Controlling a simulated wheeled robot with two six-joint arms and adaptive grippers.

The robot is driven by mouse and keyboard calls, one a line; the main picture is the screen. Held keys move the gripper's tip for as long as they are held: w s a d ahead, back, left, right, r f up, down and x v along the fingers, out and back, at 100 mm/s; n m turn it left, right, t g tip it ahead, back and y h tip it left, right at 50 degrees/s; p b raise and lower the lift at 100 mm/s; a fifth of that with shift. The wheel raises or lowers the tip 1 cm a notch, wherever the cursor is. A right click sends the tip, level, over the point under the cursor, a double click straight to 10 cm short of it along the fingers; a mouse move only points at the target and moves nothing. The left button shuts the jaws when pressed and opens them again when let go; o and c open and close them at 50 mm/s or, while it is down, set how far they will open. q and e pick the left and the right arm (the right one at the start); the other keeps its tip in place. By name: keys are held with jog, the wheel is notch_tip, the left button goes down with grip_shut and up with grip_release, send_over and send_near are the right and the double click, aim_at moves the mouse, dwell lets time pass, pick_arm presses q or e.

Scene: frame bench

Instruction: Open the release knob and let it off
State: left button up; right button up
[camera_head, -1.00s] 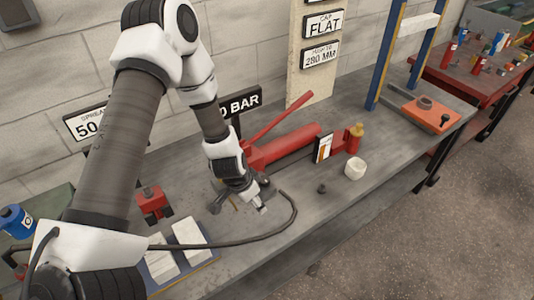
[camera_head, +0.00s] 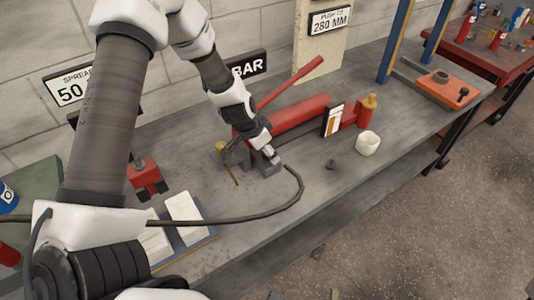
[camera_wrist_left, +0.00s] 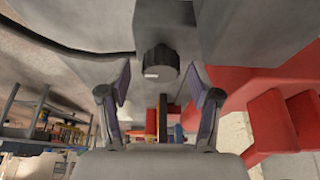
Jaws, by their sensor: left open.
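The red hand pump (camera_head: 300,112) lies on the grey bench, with its red lever raised. A grey block sits at its near left end, partly hidden by my left gripper (camera_head: 268,153). In the left wrist view, the dark ribbed release knob (camera_wrist_left: 160,62) has a small white mark and sticks out of the grey block (camera_wrist_left: 168,25). My open left gripper (camera_wrist_left: 161,72) has one finger on each side of the knob, with gaps showing between. The knob cannot be made out in the head view. My right gripper is not in view.
A black hose (camera_head: 290,198) curves over the bench front. A white cup (camera_head: 368,143), a small dark part (camera_head: 331,164) and a brass-topped red fitting (camera_head: 367,110) stand to the right. A red clamp-like part (camera_head: 146,178) and white pads (camera_head: 184,214) lie left.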

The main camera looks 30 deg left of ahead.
pick_arm(q)
jog(key=c, duration=1.1)
jog(key=shift+c, duration=0.2)
jog(key=n+y+p, duration=0.1)
jog(key=n+p, duration=0.3)
jog(key=shift+r+y, duration=0.2)
jog(key=shift+y, duration=0.2)
jog(key=n+y+p, duration=0.1)
jog(key=n+p, duration=0.2)
jog(key=n+y+p, duration=0.1)
jog(key=n+p, duration=0.2)
jog(key=n+y+p, duration=0.1)
jog(key=n+p, duration=0.2)
jog(key=shift+w+d+g, duration=0.1)
jog(key=shift+d+g, duration=0.15)
jog(key=shift+g, duration=0.15)
jog(key=shift+f+n+g+y+p, duration=0.2)
jog(key=shift+n+g+y+p, duration=0.1)
jog(key=shift+n+p, duration=0.95)
jog(key=o, duration=1.1)
